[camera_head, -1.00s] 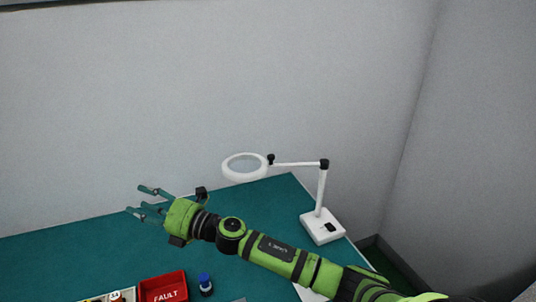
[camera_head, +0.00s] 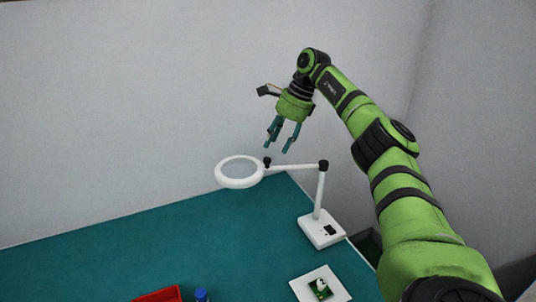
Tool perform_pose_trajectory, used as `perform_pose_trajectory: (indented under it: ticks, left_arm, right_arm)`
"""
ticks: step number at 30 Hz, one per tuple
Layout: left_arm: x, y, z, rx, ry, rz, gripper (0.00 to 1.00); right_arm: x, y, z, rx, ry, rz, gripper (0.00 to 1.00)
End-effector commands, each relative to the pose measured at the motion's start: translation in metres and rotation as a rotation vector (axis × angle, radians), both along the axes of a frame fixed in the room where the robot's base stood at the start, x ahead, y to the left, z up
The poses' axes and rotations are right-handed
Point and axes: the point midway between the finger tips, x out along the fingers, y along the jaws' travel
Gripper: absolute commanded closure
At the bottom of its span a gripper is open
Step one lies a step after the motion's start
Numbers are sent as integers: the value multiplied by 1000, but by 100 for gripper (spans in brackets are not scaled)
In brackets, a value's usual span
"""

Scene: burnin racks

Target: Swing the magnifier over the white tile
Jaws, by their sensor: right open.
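The magnifier is a white ring lens (camera_head: 240,171) on a jointed white arm (camera_head: 293,167), with a post and a white base (camera_head: 321,230) near the right edge of the green bench. Its lens hangs to the left of the post. The white tile (camera_head: 302,289) lies at the bottom of the view, in front of the base, with a small green and white part (camera_head: 321,288) on it. The lens is not over the tile. My right gripper (camera_head: 279,145) is open and empty, pointing down above the magnifier's arm, apart from it. My left gripper is out of view.
A red bin (camera_head: 160,295) and a blue-capped bottle (camera_head: 202,295) are cut off at the bottom edge. The green bench top (camera_head: 130,250) is clear on the left and middle. Grey walls (camera_head: 120,100) stand behind and to the right.

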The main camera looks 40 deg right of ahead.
Motion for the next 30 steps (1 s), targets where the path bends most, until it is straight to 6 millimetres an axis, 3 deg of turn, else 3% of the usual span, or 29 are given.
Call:
perform_pose_trajectory:
  ticks: [9, 21, 22, 25, 30]
  left_arm:
    - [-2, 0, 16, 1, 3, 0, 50]
    - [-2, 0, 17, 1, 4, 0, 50]
    - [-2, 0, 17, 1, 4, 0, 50]
    - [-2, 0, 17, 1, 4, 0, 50]
    - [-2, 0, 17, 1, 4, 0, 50]
  right_arm:
    - [11, 15, -42, 2, 2, 1, 54]
    - [14, 19, -53, 3, -2, 0, 54]
    - [14, 19, -53, 3, -2, 0, 62]
    - [14, 19, -53, 3, -2, 0, 100]
    - [14, 19, -53, 3, -3, 0, 100]
